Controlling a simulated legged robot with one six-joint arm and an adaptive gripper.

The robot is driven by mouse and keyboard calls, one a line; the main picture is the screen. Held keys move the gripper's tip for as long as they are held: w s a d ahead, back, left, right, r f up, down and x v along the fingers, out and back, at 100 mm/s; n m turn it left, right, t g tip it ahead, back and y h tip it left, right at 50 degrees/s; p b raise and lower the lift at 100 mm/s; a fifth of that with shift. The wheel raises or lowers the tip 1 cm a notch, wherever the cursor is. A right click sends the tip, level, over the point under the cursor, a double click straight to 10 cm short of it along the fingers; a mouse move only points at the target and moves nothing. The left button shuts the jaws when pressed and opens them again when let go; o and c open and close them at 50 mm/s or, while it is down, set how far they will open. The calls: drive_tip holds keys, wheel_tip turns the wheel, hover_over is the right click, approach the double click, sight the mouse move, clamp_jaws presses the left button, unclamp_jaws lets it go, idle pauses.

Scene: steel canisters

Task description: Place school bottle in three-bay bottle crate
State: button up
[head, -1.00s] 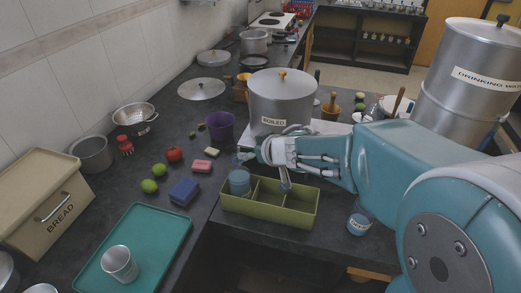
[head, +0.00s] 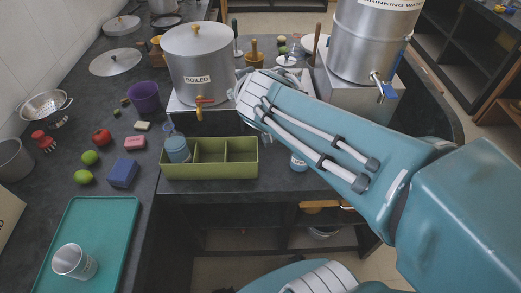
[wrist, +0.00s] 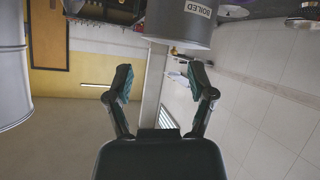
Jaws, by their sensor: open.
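A green three-bay crate (head: 238,171) stands near the counter's front edge. A blue bottle (head: 177,150) stands upright in its left bay; the middle and right bays look empty. I cannot read either label clearly enough to tell which is the school bottle. My gripper (wrist: 163,88) is open and empty in the wrist view, its fingers apart. In the head view its fingers are not clear; my wrist is raised behind the crate's right end.
A large "BOILED" pot (head: 197,65) stands behind the crate, and a drinking water urn (head: 362,45) at right. A blue sponge (head: 123,173), limes and a purple cup (head: 145,97) lie left. A teal tray (head: 100,215) holds a metal cup (head: 75,262).

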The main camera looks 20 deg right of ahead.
drive_tip(key=s+a+f+g+y, duration=0.1)
drive_tip(key=s+f+g, duration=0.1)
drive_tip(key=s, duration=0.6)
drive_tip(key=s+a+f+g+y, duration=0.1)
drive_tip(key=s+f+g, duration=0.2)
drive_tip(key=s, duration=0.5)
drive_tip(key=shift+s+a+m+g, duration=0.25)
drive_tip(key=shift+s+m+g, duration=0.15)
drive_tip(key=shift+g, duration=0.2)
